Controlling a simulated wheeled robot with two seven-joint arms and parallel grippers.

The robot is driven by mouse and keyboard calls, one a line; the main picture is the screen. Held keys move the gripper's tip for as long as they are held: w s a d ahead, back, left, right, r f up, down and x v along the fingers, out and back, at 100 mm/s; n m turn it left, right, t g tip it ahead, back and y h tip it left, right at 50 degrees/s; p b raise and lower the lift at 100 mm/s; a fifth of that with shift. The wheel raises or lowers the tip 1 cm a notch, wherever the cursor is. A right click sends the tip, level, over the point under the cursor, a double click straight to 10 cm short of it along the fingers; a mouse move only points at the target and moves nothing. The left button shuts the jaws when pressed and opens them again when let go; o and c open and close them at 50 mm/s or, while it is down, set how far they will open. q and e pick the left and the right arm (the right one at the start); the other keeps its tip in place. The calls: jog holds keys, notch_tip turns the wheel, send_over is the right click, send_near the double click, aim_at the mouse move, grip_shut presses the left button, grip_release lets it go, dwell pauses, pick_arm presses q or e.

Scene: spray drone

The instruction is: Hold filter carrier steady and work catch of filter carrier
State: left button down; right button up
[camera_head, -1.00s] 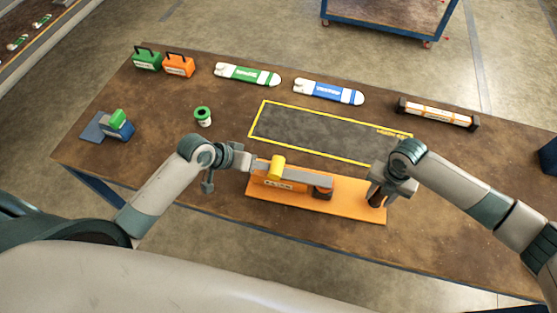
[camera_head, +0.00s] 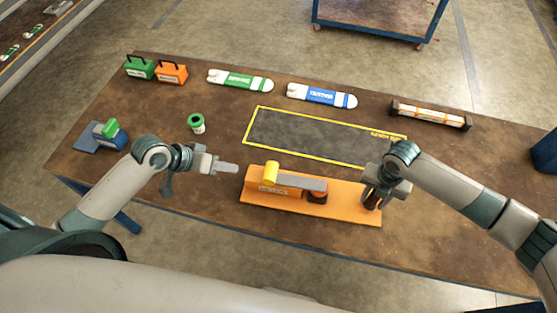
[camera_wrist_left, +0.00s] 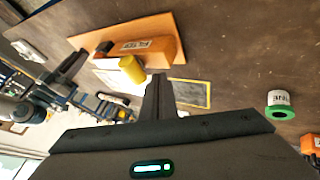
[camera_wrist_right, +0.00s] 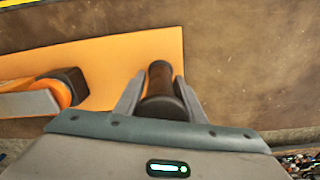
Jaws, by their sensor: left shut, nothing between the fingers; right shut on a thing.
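The filter carrier (camera_head: 340,209) is an orange plate at the front middle of the table. It bears an orange block (camera_head: 264,184) labelled FILTER, a yellow cylinder (camera_head: 271,172) and a grey bar (camera_head: 300,182) reaching right to a dark and orange piece (camera_head: 317,196). My right gripper (camera_wrist_right: 158,100) is shut on the dark upright post (camera_wrist_right: 160,80) at the plate's right end. My left gripper (camera_head: 236,169) is shut and empty, left of the block and apart from it. In the left wrist view, the yellow cylinder (camera_wrist_left: 132,68) shows beyond the shut fingers.
A yellow-outlined dark mat (camera_head: 320,135) lies behind the carrier. A green-topped spool (camera_head: 197,124) and a blue-green device (camera_head: 108,134) stand to the left. Green and orange cases (camera_head: 171,73), green and blue packs (camera_head: 322,95) and an orange-white bar (camera_head: 430,114) line the back.

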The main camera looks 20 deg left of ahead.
pick_arm(q)
jog(key=shift+v, duration=1.75)
pick_arm(e)
jog(key=shift+d, duration=0.1)
jog(key=o, duration=1.3)
notch_tip(320, 180, up, 12)
